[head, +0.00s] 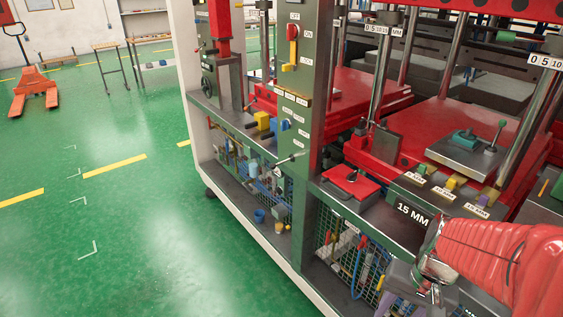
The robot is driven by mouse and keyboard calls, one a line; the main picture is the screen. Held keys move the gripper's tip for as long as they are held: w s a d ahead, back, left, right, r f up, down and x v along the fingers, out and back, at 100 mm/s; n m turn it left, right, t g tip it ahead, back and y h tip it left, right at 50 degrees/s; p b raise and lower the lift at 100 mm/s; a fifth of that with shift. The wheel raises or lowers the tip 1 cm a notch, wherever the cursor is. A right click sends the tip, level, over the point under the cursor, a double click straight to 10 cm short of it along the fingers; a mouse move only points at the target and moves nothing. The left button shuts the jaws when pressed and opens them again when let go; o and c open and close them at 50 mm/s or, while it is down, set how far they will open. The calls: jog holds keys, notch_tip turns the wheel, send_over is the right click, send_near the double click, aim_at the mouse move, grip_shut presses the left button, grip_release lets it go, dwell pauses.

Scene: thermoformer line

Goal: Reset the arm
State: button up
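My arm, in a red ribbed sleeve, reaches in from the lower right of the head view. My gripper (428,290) is at its end, low in the picture, in front of the lower mesh panel of the machine. Grey metal parts of the wrist show, but the fingers are small and partly hidden, so I cannot tell whether they are open or shut. I see no object clearly held. The red and grey thermoformer (440,130) stands behind the arm.
A dark label reading 15 MM (412,213) is on the machine's front ledge close to my arm. A red plate (350,182) lies left of it. A grey post (303,90) carries switches. The green floor (130,230) at left is open; an orange pallet truck (34,92) stands far back.

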jog(key=a+r+n+t, duration=0.2)
jog(key=a+r, duration=0.2)
jog(key=r, duration=0.3)
jog(key=s+a+r+n+t+h, duration=0.1)
jog(key=a+r+n+t, duration=0.2)
jog(key=r, duration=0.4)
jog(key=shift+s+a+r+n+h, duration=0.25)
jog(key=shift+a+r+n+h, duration=0.05)
jog(key=shift+a, duration=0.5)
